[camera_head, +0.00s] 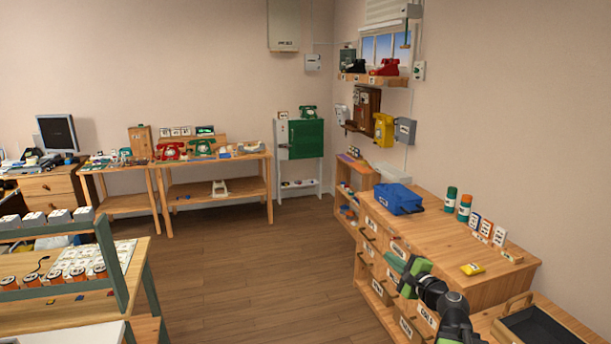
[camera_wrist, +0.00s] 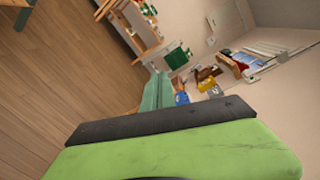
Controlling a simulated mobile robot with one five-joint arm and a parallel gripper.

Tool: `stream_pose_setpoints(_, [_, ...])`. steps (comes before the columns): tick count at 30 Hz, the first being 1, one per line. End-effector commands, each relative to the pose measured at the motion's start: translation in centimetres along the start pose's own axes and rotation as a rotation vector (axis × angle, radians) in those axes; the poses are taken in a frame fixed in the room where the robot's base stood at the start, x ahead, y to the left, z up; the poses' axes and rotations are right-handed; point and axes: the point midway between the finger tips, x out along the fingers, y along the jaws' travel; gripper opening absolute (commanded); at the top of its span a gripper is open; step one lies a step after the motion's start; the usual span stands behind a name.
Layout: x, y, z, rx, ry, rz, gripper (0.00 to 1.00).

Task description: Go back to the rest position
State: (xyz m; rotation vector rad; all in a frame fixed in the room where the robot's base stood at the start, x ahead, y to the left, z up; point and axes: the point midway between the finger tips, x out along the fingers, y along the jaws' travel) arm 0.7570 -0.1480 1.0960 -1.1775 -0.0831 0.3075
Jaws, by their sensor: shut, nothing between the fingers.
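My gripper (camera_head: 404,268) is at the lower right of the head view, in front of the wooden drawer cabinet (camera_head: 458,240) and near its front edge. It is shut and holds nothing that I can see. In the wrist view its green and black body fills the bottom, and its teal fingers (camera_wrist: 158,92) point away toward the far corner of the room. The wrist view is tilted. I cannot tell how far the fingers are from the cabinet.
A black tray (camera_head: 540,335) is at the lower right. Benches with phones (camera_head: 202,148) line the back wall. The wooden floor (camera_head: 250,270) in the middle is clear.

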Motion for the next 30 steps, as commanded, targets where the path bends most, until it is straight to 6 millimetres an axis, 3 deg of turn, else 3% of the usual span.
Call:
stream_pose_setpoints(1, [1.7,2.7,3.6,-0.077,-0.061,0.079,0.00])
stream_pose_setpoints(6, [4.1,12.8,13.6,-0.400,-0.267,0.370,0.00])
stream_pose_setpoints(9, [3.3,19.2,17.8,-0.630,-0.392,0.566,0.00])
stream_pose_setpoints(11, [1.8,23.1,19.0,-0.792,-0.469,0.709,0.00])
stream_pose_setpoints(13, [-0.6,26.5,18.2,-0.979,-0.536,0.888,0.00])
stream_pose_setpoints(15, [-3.5,27.9,15.1,-1.119,-0.565,1.063,0.00])
stream_pose_setpoints(18, [-7.3,28.4,11.3,-1.248,-0.596,1.276,0.00])
stream_pose_setpoints(21, [-10.1,28.3,9.0,-1.316,-0.636,1.428,0.00])
stream_pose_setpoints(24, [-11.4,28.5,9.2,-1.334,-0.698,1.483,0.00])
stream_pose_setpoints(30, [-11.3,28.5,9.2,-1.343,-0.706,1.476,0.00])
